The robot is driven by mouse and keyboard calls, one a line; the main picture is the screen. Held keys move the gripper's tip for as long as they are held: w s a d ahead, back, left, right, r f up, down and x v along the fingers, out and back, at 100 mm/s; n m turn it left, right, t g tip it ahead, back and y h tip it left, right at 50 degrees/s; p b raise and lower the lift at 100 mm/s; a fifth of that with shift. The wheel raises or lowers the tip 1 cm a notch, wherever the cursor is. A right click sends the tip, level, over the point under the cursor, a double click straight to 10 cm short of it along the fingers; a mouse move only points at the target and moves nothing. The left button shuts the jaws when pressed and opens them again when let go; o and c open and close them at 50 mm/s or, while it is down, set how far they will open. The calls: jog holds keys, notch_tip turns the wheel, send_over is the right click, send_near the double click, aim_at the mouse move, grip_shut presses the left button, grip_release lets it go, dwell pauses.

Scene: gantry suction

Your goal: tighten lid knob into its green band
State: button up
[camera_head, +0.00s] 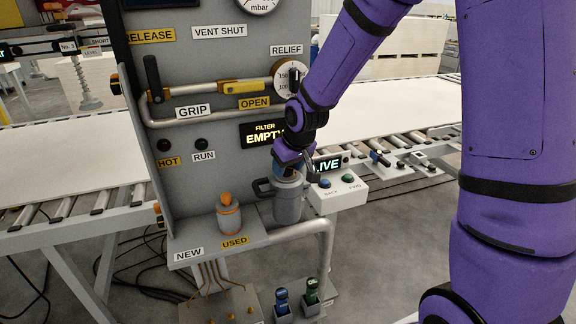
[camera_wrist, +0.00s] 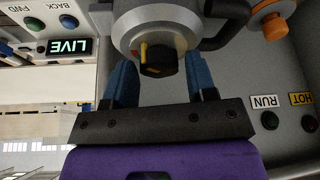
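The lid knob (camera_wrist: 160,63) is black with a yellow pointer stripe and sits on the lid of a grey filter canister (camera_wrist: 150,20). A small red mark shows on the lid beside the knob; I cannot make out the green band. My gripper (camera_wrist: 158,70) is open, with its two blue fingers on either side of the knob and visible gaps between. In the head view my gripper (camera_head: 292,163) is over the top of the canister (camera_head: 288,207), and the lid knob is hidden there. The canister has a dark side handle (camera_head: 262,187).
The grey panel (camera_head: 205,75) rises behind the canister. A button box (camera_head: 340,192) with a LIVE display stands close at right. An orange-topped used filter (camera_head: 228,215) sits on the shelf at left. A pipe (camera_head: 328,250) runs below. The FILTER display reads EMPTY.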

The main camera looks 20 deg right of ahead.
jog(key=c, duration=0.5)
jog(key=shift+c, duration=0.2)
jog(key=shift+m+h, duration=0.5)
jog(key=shift+m, duration=0.6)
jog(key=o, duration=0.9)
jog(key=shift+r, duration=0.1)
jog(key=v, duration=1)
jog(key=shift+s+r, duration=0.25)
